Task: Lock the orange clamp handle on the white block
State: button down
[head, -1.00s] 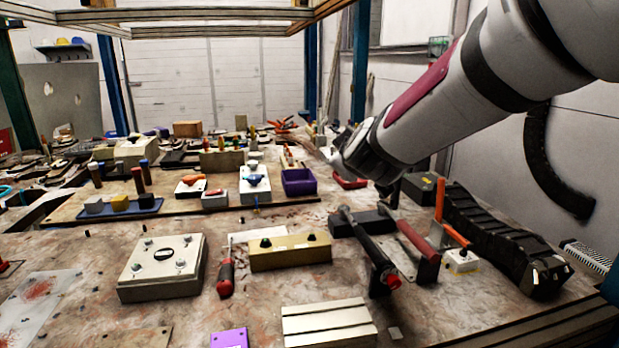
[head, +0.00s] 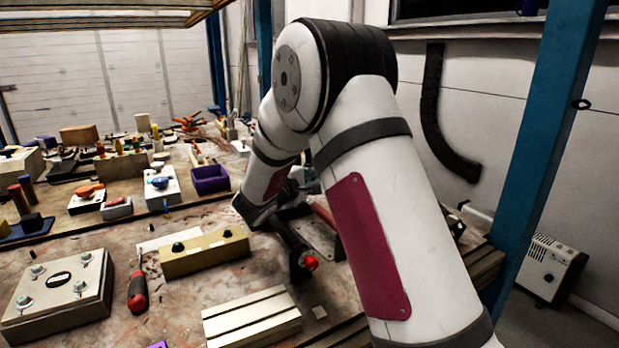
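The white block with the upright orange handle, seen at the right of the table a second ago, does not show now; my arm covers that part of the table. Another orange handle-like piece (head: 90,190) lies on a white block (head: 86,205) at the left; I cannot tell from here whether it is locked. My wrist hangs low over the table beside the black bar with a red end. My gripper's fingers are hidden, so I cannot see whether they are open or touch anything.
A black bar with a red end (head: 296,246) lies by my wrist. A tan block with two knobs (head: 204,256), a grooved pale block (head: 252,318) and a screwdriver (head: 137,291) lie in front. A purple bin (head: 210,180) stands behind. A blue post (head: 552,130) rises at the right.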

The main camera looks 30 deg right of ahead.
jog(key=d, duration=0.3)
jog(key=s+d+b, duration=0.1)
jog(key=d, duration=0.1)
jog(key=shift+d+r, duration=0.1)
jog(key=shift+d, duration=0.15)
dwell(0.4)
jog(key=shift+s+r+m+t+h+p, duration=0.2)
jog(key=shift+s+m+p, duration=0.15)
jog(key=shift+s, duration=0.25)
jog(key=shift+s+r+m+t+h+p, duration=0.1)
jog(key=shift+s+r+m+p, duration=0.2)
jog(key=shift+s, duration=0.3)
jog(key=shift+f, duration=0.15)
jog(key=shift+w, duration=0.1)
